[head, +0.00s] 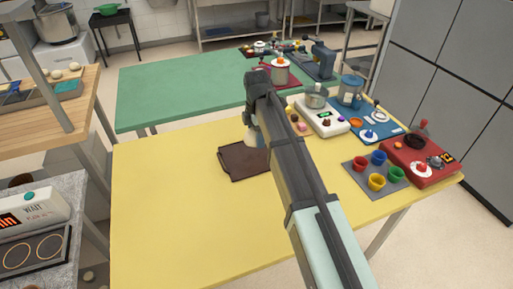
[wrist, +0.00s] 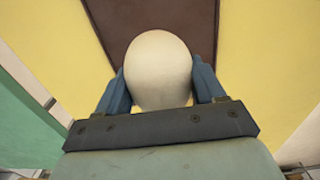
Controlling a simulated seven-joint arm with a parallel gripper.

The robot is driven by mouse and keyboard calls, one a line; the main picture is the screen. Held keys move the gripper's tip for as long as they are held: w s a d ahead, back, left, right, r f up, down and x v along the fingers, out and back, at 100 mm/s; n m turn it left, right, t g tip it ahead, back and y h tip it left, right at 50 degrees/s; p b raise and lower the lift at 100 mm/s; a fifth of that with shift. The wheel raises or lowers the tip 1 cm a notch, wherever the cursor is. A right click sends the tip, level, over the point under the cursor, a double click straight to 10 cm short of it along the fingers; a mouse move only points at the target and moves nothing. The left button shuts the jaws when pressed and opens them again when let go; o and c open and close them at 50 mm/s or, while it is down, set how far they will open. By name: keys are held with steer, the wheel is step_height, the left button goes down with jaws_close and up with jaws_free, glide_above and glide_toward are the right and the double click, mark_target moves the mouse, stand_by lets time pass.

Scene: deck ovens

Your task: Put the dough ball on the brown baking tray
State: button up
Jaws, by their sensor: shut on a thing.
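The brown baking tray (head: 237,163) lies flat on the yellow table, left of my arm in the head view; it also shows in the wrist view (wrist: 150,18). My gripper (wrist: 158,88) is shut on the pale, round dough ball (wrist: 158,68), with a blue finger on each side of it. In the head view, my gripper (head: 254,138) is at the right part of the tray, and a little of the dough ball shows below it. I cannot tell whether the ball touches the tray.
The yellow table (head: 170,220) is clear left and in front of the tray. To the right are a white scale with a pot (head: 316,97), a grey mat with colored cups (head: 358,166) and a red appliance (head: 415,165). A green table (head: 180,90) stands behind.

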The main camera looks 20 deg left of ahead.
mark_target(256, 154)
steer(key=shift+f, duration=3)
steer(key=o, duration=1.1)
steer(key=shift+f, duration=0.1)
step_height(256, 154, up, 12)
steer(key=shift+r, duration=0.15)
